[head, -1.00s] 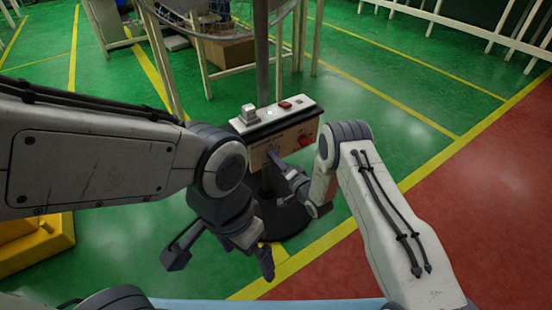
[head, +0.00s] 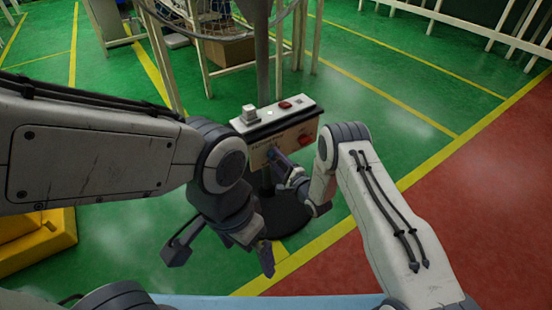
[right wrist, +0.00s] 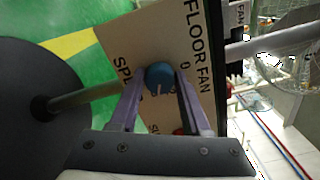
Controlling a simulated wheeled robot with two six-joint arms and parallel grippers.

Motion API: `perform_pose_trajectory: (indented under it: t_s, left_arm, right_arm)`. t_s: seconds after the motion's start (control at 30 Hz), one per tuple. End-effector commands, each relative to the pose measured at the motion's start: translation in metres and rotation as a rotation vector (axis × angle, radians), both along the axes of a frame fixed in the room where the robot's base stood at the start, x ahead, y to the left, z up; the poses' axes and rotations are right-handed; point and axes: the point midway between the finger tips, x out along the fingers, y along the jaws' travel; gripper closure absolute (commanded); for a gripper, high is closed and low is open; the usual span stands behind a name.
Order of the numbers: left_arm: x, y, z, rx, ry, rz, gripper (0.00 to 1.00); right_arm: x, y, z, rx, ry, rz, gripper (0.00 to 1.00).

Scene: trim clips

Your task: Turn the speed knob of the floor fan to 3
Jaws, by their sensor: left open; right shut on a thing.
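The floor fan's control box (head: 262,130) stands on a pole in the middle of the head view, its pale front panel facing me. In the right wrist view the panel (right wrist: 122,42) reads "FLOOR FAN", with a "0" beside the blue speed knob (right wrist: 160,73). My right gripper (head: 273,160) is at the panel, shut on the knob, one finger on each side. A pale mark shows on the knob; I cannot tell which number it points to, as the fingers cover part of the dial. My left gripper (head: 220,256) is open and empty, lower and nearer me.
On the box top are a white switch (head: 249,114) and a red button (head: 284,105). A red part (head: 304,139) sits at the panel's right. The fan's round dark base (head: 290,218) is on the green floor. A yellow block (head: 40,240) is at the left.

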Motion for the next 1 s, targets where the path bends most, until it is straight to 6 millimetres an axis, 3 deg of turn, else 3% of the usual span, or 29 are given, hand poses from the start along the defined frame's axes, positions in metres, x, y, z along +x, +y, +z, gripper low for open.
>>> perform_pose_trajectory:
  t_s: [0.3, 0.83, 0.87, 0.9, 0.93, 1.0]
  left_arm:
    - [0.0, 0.0, 0.0016, 0.0, 0.0, 0.0, 0.0]
    - [0.0, 0.0, 0.0017, 0.0, 0.0, 0.0, 0.0]
    - [0.0, 0.0, 0.0017, 0.0, 0.0, 0.0, 0.0]
    - [0.0, 0.0, 0.0017, 0.0, 0.0, 0.0, 0.0]
    - [0.0, 0.0, 0.0017, 0.0, 0.0, 0.0, 0.0]
    - [0.0, 0.0, 0.0017, 0.0, 0.0, 0.0, 0.0]
  right_arm:
    - [-0.0006, -0.0004, -0.0011, 0.096, 0.067, 0.0, 1.0]
    - [-0.0006, -0.0003, -0.0012, 0.114, 0.08, -0.001, 1.0]
    - [-0.0006, -0.0003, -0.0012, 0.114, 0.08, -0.001, 0.45]
    - [-0.0006, -0.0003, -0.0012, 0.114, 0.08, -0.001, 0.3]
    - [-0.0006, -0.0004, -0.0011, 0.114, 0.08, -0.001, 0.24]
    - [-0.0005, -0.0003, -0.0009, 0.114, 0.078, 0.0, 0.24]
